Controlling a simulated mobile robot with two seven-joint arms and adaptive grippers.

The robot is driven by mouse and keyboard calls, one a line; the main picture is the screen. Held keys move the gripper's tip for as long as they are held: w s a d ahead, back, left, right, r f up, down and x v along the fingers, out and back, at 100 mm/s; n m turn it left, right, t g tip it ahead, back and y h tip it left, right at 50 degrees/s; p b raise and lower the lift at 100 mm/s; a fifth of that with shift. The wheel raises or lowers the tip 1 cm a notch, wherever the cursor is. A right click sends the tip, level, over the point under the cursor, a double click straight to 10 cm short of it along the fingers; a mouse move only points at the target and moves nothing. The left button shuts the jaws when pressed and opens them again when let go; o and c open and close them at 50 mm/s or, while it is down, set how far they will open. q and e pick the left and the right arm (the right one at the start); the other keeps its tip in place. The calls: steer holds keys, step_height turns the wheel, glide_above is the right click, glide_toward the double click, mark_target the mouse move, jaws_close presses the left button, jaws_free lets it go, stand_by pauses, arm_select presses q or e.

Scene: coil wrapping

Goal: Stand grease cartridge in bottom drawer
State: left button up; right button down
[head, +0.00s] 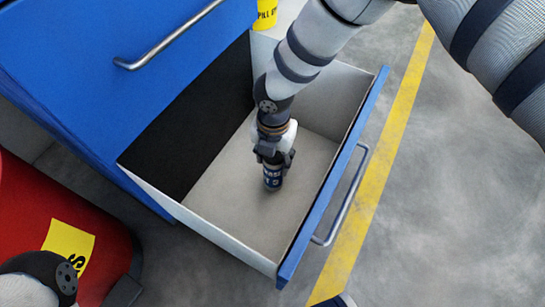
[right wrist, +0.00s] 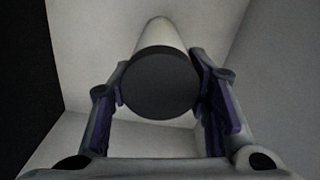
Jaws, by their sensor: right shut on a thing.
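My right gripper (head: 273,160) points down into the drawer and is shut on the cartridge's upper part. The cartridge looks upright, its lower end at or close to the drawer floor; I cannot tell if it touches. In the right wrist view the cartridge (right wrist: 160,82) shows its dark round end between the two fingers (right wrist: 160,100). Part of my left arm shows at the lower left of the head view; its gripper fingers are not clearly seen.
The blue cabinet (head: 90,80) with a metal handle stands above and left of the drawer. A red object (head: 60,205) with a yellow label is at lower left. The drawer floor around the cartridge is clear.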

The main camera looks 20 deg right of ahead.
steer(key=shift+f, duration=0.1)
steer(key=c, duration=0.9)
jaws_free()
steer(key=shift+o, duration=0.2)
arm_select(q)
steer(key=w+r+p, duration=0.1)
steer(key=p, duration=0.1)
steer(key=r+t+p, duration=0.1)
steer(key=p, duration=0.1)
steer(key=shift+w+d+r, duration=0.1)
steer(key=shift+w+r, duration=0.25)
arm_select(e)
step_height(320, 180, up, 12)
